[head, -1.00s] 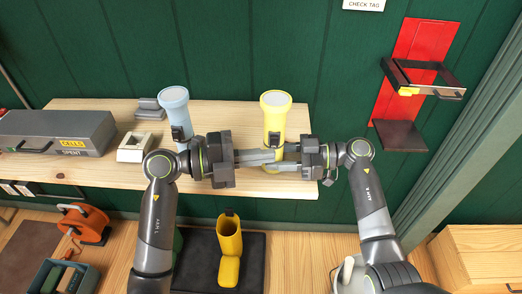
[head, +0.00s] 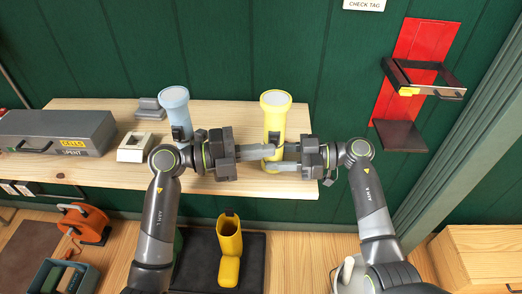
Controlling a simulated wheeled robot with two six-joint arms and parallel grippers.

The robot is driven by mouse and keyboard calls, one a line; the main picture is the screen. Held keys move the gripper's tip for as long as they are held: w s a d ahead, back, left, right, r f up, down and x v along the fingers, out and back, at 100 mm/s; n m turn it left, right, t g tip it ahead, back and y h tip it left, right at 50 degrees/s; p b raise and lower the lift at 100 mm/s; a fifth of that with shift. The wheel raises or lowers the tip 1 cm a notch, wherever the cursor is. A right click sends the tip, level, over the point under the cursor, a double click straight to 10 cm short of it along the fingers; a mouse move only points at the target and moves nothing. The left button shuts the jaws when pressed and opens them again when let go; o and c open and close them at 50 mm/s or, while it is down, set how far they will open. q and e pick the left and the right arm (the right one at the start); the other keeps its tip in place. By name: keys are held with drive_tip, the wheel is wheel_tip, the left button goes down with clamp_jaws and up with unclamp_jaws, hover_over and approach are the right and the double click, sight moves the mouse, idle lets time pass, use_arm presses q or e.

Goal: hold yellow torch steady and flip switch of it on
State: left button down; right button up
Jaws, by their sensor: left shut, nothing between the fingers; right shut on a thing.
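The yellow torch (head: 275,113) stands upright on the wooden shelf in the head view, its pale lens facing up. My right gripper (head: 284,158) is shut on the torch's lower body from the right. My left gripper (head: 268,151) is shut and empty, its fingertips at the torch's left front side.
A blue torch (head: 175,106) stands on the shelf (head: 225,112) to the left, close to my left arm. A white holder (head: 134,147) and a grey case (head: 58,131) lie farther left. A red wall bracket (head: 420,45) is at the upper right.

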use_arm(q)
drive_tip(key=s+a+f, duration=0.1)
drive_tip(key=s+a, duration=0.5)
drive_tip(key=a, duration=0.3)
drive_tip(key=shift+s+a, duration=0.15)
drive_tip(key=shift+a, duration=0.25)
use_arm(e)
drive_tip(key=o, duration=0.8)
drive_tip(key=shift+o, duration=0.2)
